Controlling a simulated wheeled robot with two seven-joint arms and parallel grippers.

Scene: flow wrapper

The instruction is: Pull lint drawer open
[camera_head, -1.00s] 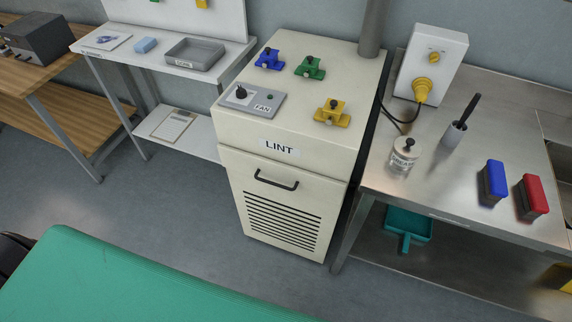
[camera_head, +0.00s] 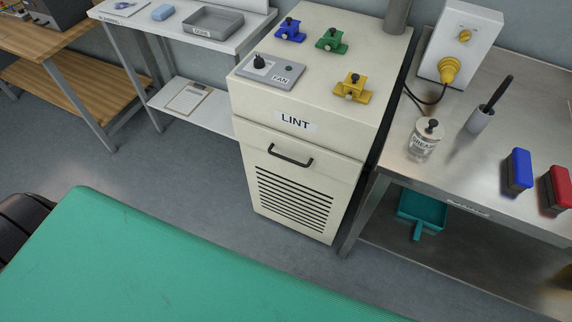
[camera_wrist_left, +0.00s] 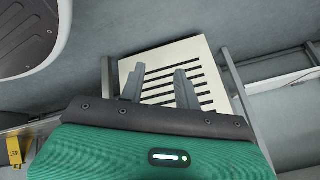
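The cream cabinet has a LINT label (camera_head: 295,121) on its upper front. Below it is the lint drawer front (camera_head: 262,160) with a dark bar handle (camera_head: 290,156) and a slatted lower part. The drawer front looks closed, flush under the upper body. The slatted front also shows in the left wrist view (camera_wrist_left: 205,65). My left gripper (camera_wrist_left: 160,84) is open, with two grey fingers apart and nothing visible between them. The fingers overlap the slats in that picture; I see no contact. The handle cannot be made out there. My right gripper is not in view.
On the cabinet top are a FAN switch box (camera_head: 283,70) and blue, green and yellow clamps. A steel bench (camera_head: 400,160) stands close on the right, a white shelf table (camera_head: 200,122) on the left. A large green surface fills the lower head view. Floor shows before the cabinet.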

